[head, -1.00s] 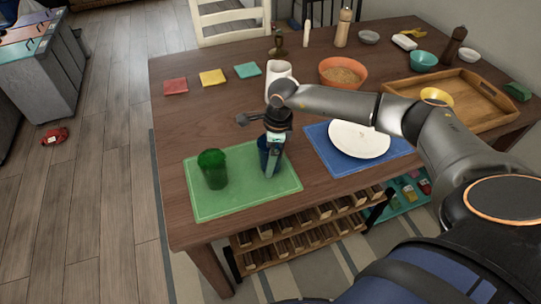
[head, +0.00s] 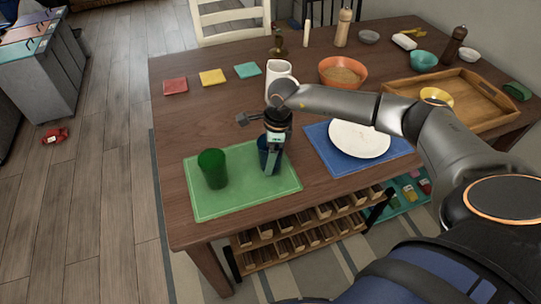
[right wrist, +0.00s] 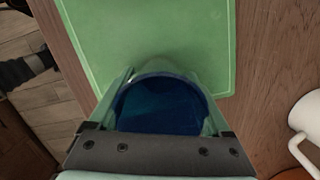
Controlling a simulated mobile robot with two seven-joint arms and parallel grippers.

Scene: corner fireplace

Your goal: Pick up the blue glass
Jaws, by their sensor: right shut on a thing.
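The blue glass (head: 264,158) stands on the right part of the green mat (head: 232,204), partly hidden behind my right gripper (head: 273,165). In the right wrist view the blue glass (right wrist: 160,108) sits between the two fingers of my right gripper (right wrist: 160,95), with its open rim facing the camera. The gripper is shut on it from above. I cannot tell whether its base is lifted off the mat. My left gripper is not in view.
A green glass (head: 213,168) stands to the left on the same mat. A white pitcher (head: 280,70) is behind my right wrist. A white plate (head: 359,139) on a blue mat (head: 318,141) lies to the right.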

